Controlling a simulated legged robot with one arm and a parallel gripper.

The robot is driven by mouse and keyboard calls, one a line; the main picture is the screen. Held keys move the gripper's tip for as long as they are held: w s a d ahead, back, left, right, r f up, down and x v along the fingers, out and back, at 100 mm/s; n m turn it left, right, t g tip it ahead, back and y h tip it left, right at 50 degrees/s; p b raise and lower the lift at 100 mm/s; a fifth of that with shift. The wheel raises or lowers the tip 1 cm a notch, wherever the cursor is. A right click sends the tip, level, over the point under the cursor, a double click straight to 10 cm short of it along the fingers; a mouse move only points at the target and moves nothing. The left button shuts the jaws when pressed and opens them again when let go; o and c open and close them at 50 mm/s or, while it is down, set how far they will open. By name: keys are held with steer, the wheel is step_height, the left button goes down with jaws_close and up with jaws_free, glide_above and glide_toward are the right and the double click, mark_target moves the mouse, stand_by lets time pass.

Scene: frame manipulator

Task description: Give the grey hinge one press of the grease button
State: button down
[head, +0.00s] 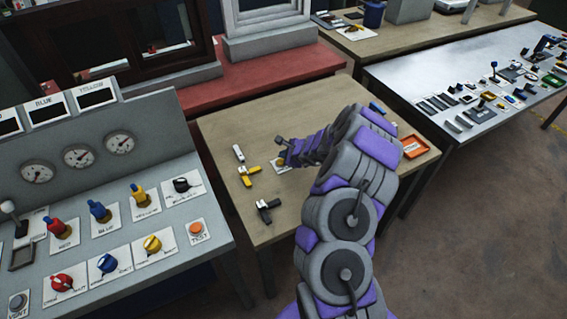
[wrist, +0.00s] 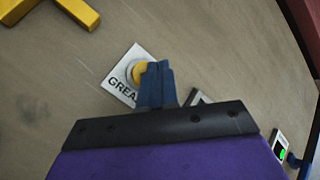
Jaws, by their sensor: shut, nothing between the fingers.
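The grease button (wrist: 139,72) is a yellow round cap on a white plate whose label is partly covered, reading "GREA". My gripper (wrist: 158,70) is shut and empty, with its blue fingertips over the right edge of the button in the wrist view. I cannot tell whether they touch it. In the head view, a pale grey or white hinge (head: 238,153) lies on the wooden table, left of the end of my arm. A yellow hinge (head: 248,175) lies just in front of it and also shows in the wrist view (wrist: 80,12). A black hinge (head: 267,209) lies nearer.
The wooden table (head: 230,122) has an orange tray (head: 414,147) at its right. A grey control console (head: 185,228) with knobs and gauges stands at the left. A metal table (head: 400,78) with many small parts is at the right. In the wrist view, a green-lit device (wrist: 281,151) sits lower right.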

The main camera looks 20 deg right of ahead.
steer(key=shift+a+r, duration=0.2)
steer(key=shift+a, duration=0.8)
steer(key=shift+d+f, duration=0.1)
steer(key=shift+d, duration=0.75)
steer(key=shift+a, duration=0.65)
steer(key=shift+d, duration=0.55)
steer(key=shift+a, duration=0.4)
steer(key=shift+f+b, duration=0.25)
steer(key=shift+b, duration=0.05)
steer(key=shift+d+f, duration=0.1)
steer(key=shift+d, duration=0.2)
steer(key=shift+a+f, duration=0.1)
steer(key=shift+a, duration=0.1)
